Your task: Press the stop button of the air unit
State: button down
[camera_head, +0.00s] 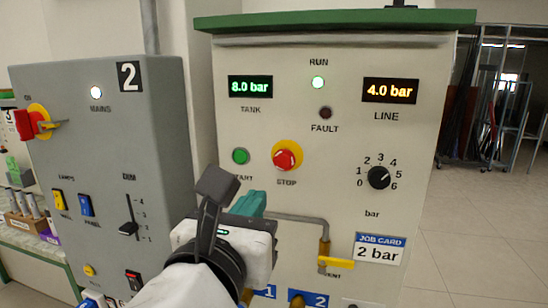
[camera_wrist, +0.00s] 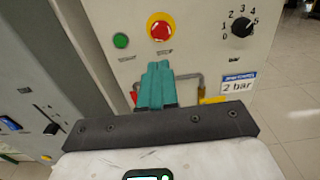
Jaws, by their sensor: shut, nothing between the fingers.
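The air unit (camera_head: 330,130) is a cream cabinet with a green top. Its red stop button (camera_head: 285,158) sits on a yellow ring above the label STOP, and it also shows in the wrist view (camera_wrist: 160,29). The green start button (camera_head: 240,156) is left of it.
A black dial (camera_head: 379,178) and a job card (camera_head: 379,249) reading 2 bar are on the panel's right. A pipe with a yellow valve handle (camera_head: 335,262) runs below my fingers. A grey switch cabinet (camera_head: 105,160) stands at left. Open floor (camera_head: 480,230) lies right.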

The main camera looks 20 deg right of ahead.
aim_at(283, 162)
jog(key=p+x, duration=0.2)
jog(key=x, duration=1.2)
